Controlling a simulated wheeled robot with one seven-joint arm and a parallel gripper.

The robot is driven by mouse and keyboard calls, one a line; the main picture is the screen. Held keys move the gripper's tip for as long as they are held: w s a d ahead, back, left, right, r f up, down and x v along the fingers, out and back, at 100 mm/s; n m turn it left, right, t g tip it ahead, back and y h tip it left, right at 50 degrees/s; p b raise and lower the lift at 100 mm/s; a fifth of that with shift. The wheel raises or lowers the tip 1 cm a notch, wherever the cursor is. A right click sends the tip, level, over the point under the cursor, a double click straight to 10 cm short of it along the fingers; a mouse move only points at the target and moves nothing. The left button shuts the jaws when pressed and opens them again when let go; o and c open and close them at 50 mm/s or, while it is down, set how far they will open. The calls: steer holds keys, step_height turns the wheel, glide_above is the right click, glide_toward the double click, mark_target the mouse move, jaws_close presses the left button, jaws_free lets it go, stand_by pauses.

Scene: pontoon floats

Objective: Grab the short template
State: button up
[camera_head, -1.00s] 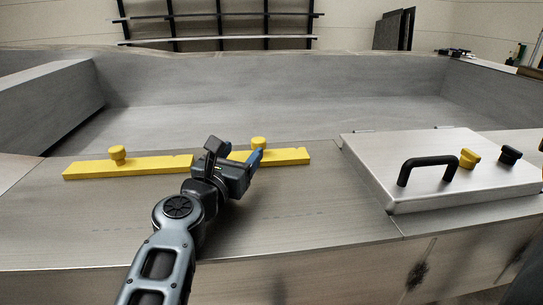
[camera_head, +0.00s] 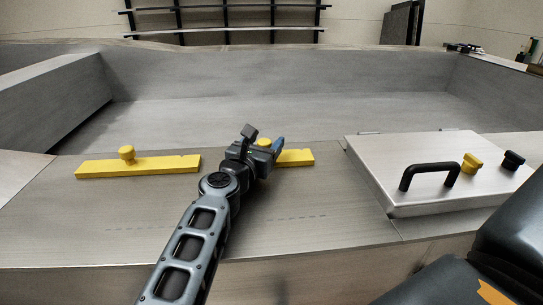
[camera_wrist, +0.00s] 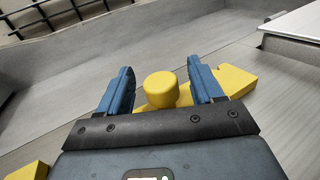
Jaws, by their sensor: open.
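The short template (camera_head: 298,158) is a flat yellow bar with a round knob, lying on the grey metal deck; my gripper covers much of it in the head view. In the wrist view the short template (camera_wrist: 236,82) runs slantwise behind my fingers, and its knob (camera_wrist: 160,89) shows between them. My gripper (camera_head: 264,138) is open, with one blue finger on each side of the knob in the wrist view (camera_wrist: 159,88). I cannot tell whether a finger touches it. A longer yellow template (camera_head: 140,167) with a similar knob lies to the left.
A raised metal hatch (camera_head: 400,190) with a black handle (camera_head: 430,176), a yellow knob (camera_head: 472,163) and a black knob (camera_head: 513,160) is on the right. Behind the deck strip is a sunken area with walls (camera_head: 280,75). The deck in front of the templates is clear.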

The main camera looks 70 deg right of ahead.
steer(key=shift+c, duration=0.4)
steer(key=c, duration=1)
steer(key=shift+r, duration=0.2)
